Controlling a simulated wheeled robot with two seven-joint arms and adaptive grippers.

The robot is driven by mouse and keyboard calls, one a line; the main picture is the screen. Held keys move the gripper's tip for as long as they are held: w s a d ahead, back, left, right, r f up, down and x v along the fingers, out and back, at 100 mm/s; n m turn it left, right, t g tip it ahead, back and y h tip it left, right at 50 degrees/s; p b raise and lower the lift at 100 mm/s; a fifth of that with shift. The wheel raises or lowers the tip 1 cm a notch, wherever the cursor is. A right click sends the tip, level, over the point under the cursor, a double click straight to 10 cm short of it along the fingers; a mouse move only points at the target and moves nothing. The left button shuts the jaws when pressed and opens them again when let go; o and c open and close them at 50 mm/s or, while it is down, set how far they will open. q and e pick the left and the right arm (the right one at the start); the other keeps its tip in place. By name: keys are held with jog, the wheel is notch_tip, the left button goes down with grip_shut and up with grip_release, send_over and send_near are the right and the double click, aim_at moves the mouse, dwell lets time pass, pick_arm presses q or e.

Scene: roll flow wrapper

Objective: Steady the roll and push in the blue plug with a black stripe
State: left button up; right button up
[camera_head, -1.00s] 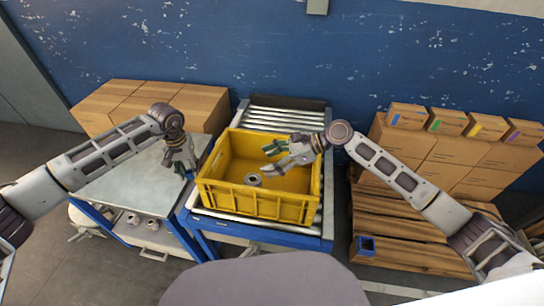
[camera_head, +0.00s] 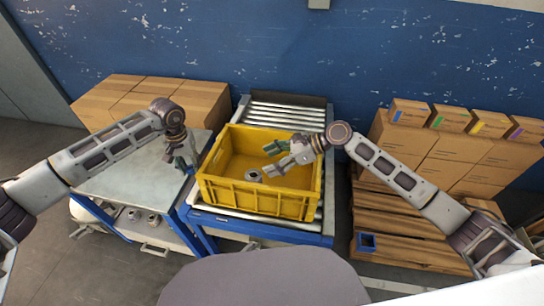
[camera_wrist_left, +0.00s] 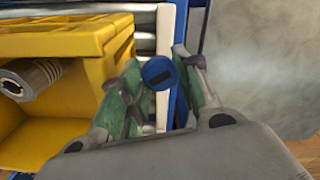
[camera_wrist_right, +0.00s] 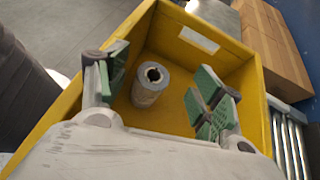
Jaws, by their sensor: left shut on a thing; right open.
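The roll (camera_head: 253,175) stands in the yellow crate (camera_head: 258,203). In the right wrist view the roll (camera_wrist_right: 150,84) shows its open core hole. It also shows in the left wrist view (camera_wrist_left: 45,76). My right gripper (camera_head: 270,160) is open over the crate, with the roll ahead between its spread fingers (camera_wrist_right: 168,88) and apart from them. The blue plug with a black stripe (camera_wrist_left: 158,73) is between the fingers of my left gripper (camera_wrist_left: 154,85), which is shut on it. In the head view my left gripper (camera_head: 182,164) is beside the crate's left wall.
The crate sits on a roller conveyor (camera_head: 286,113). A metal table (camera_head: 128,177) stands to the left, with several rolls (camera_head: 153,217) on its lower shelf. Cardboard boxes (camera_head: 435,150) on pallets stand right, and a small blue bin (camera_head: 367,243) sits near them.

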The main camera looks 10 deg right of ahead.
aim_at(260, 175)
pick_arm(q)
jog(key=shift+f+b, duration=0.55)
jog(key=shift+f, duration=0.1)
pick_arm(e)
jog(key=f, duration=0.6)
jog(key=shift+a, duration=0.25)
pick_arm(q)
jog(key=shift+f+b, duration=0.45)
pick_arm(e)
jog(key=shift+x, duration=3.5)
jog(key=shift+c, duration=0.3)
jog(key=c, duration=1)
pick_arm(q)
jog(key=shift+w+r, duration=0.1)
